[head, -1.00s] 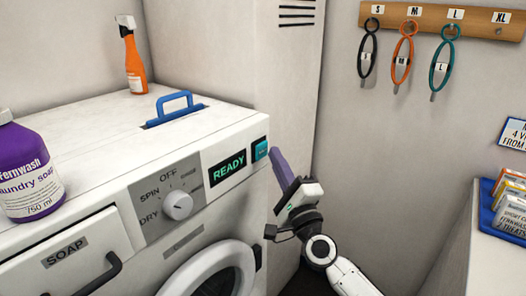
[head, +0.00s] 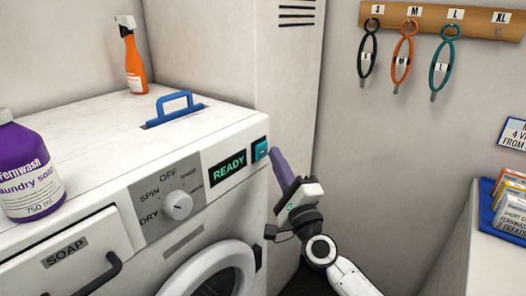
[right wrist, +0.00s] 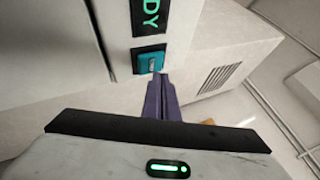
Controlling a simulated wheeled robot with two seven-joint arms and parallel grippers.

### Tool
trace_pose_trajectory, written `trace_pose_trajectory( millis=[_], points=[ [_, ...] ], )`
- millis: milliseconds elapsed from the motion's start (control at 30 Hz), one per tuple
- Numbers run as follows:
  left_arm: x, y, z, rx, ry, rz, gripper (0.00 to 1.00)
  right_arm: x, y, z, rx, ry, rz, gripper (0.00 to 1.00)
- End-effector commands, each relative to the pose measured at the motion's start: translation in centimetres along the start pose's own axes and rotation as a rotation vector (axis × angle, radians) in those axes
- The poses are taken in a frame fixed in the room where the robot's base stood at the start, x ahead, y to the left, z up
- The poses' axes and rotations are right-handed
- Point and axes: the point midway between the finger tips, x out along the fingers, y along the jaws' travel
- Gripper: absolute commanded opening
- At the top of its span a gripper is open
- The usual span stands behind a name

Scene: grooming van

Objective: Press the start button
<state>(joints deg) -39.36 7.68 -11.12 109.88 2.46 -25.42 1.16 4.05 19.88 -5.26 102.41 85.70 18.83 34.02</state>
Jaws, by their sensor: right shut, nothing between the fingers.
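The start button (head: 260,149) is a teal square in a dark frame, at the right end of the washer's front panel, beside the display (head: 228,169) that reads READY. It also shows in the right wrist view (right wrist: 150,62). My right gripper (head: 274,151) has purple fingers, shut and empty, pointing up toward the panel. Its tips are just right of the button in the head view. In the right wrist view the fingertips (right wrist: 157,75) overlap the button's lower right edge. I cannot tell whether they touch it. My left gripper is not in view.
The washer (head: 110,140) carries a purple soap bottle (head: 28,172), an orange spray bottle (head: 134,62) and a blue handle (head: 175,106). A dial (head: 177,205) sits left of the display. A tall cabinet (head: 285,90) stands behind; a counter (head: 490,250) is at right.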

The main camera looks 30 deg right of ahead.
Motion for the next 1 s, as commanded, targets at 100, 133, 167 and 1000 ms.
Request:
trace_pose_trajectory(
  millis=[100, 133, 167, 1000],
  points=[
    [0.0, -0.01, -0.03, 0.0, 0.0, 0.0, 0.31, 0.06, 0.02, 0.03, 0.0, 0.0, 0.0, 0.0],
    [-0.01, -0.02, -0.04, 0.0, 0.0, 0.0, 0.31, 0.11, 0.04, 0.06, 0.0, 0.0, 0.0, 0.0],
    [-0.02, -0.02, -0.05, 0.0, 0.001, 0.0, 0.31, 0.17, 0.06, 0.09, 0.001, 0.0, 0.0, 0.0],
    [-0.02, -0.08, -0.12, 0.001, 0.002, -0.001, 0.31, 0.93, 0.5, 0.51, 0.001, 0.0, 0.0, 0.0]
  ],
)
